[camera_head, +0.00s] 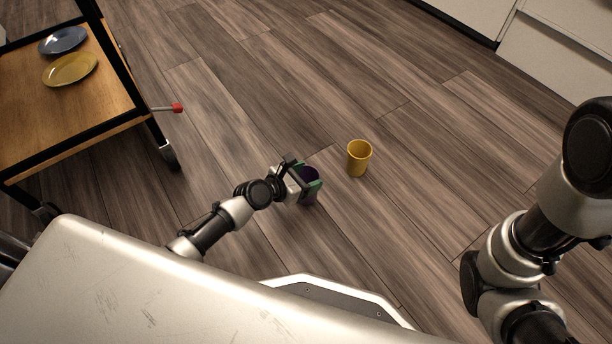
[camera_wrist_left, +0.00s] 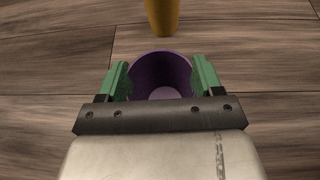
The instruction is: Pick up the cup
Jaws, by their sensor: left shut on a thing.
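A purple cup (camera_head: 309,174) is between the green fingers of my left gripper (camera_head: 307,186) in the head view. The left wrist view shows the purple cup (camera_wrist_left: 161,76) from above, its mouth open and its inside empty. The fingers of my left gripper (camera_wrist_left: 162,82) press on its two opposite sides. The gripper is shut on it. I cannot tell whether the cup touches the floor. A yellow cup (camera_head: 358,158) stands upright on the floor to the right, apart from the gripper. Its lower part also shows at the top of the left wrist view (camera_wrist_left: 163,14). My right gripper is out of view.
A wooden cart (camera_head: 90,112) with a black frame stands at the upper left, with a blue plate (camera_head: 63,40) and a yellow plate (camera_head: 70,69) on it. Its red-tipped handle (camera_head: 177,108) sticks out rightward. White cabinets (camera_head: 560,50) are at the upper right.

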